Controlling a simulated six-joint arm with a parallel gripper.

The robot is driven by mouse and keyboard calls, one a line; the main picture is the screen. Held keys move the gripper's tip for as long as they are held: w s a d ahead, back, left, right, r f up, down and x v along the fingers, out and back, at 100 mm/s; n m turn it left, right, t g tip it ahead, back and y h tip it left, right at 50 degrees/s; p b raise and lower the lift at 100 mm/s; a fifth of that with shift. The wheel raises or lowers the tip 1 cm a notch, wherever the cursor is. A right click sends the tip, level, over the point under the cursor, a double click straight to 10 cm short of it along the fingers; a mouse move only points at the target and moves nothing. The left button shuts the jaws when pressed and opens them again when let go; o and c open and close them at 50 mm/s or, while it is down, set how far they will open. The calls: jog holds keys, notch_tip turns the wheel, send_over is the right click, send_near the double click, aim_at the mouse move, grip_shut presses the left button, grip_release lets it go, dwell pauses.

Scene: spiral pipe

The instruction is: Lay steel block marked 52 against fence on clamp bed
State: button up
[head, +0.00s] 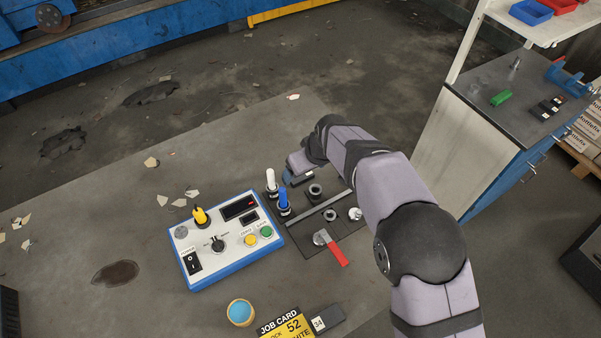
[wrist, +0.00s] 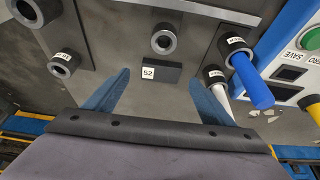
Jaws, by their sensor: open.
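The dark block marked 52 (wrist: 162,73) lies flat in the wrist view, with its white label at its left end. The blue fingers of my gripper (head: 298,181) are open, one on each side of the block in the wrist view, and hold nothing. The block cannot be made out in the head view, where my gripper covers that area. The fence (head: 326,212) is a straight grey strip across the dark clamp bed (head: 297,242); it also shows at the top of the wrist view (wrist: 208,9). A red-handled clamp (head: 332,249) sits on the near side of the fence.
A ring (wrist: 163,38) stands close beyond the block. A white-handled tool (head: 271,181) and a blue-handled tool (head: 283,200) stand left of my gripper. A control box (head: 228,239), a job card (head: 287,325) and a block marked 34 (head: 327,318) lie on the table.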

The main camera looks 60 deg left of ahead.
aim_at(302, 177)
jog(key=shift+p+x, duration=0.5)
jog(key=shift+x, duration=1.1)
jog(key=shift+s, duration=0.1)
jog(key=shift+r, duration=0.1)
jog(key=c, duration=1.6)
jog(key=shift+r, duration=0.15)
notch_tip(302, 177, up, 10)
jog(key=b, duration=0.3)
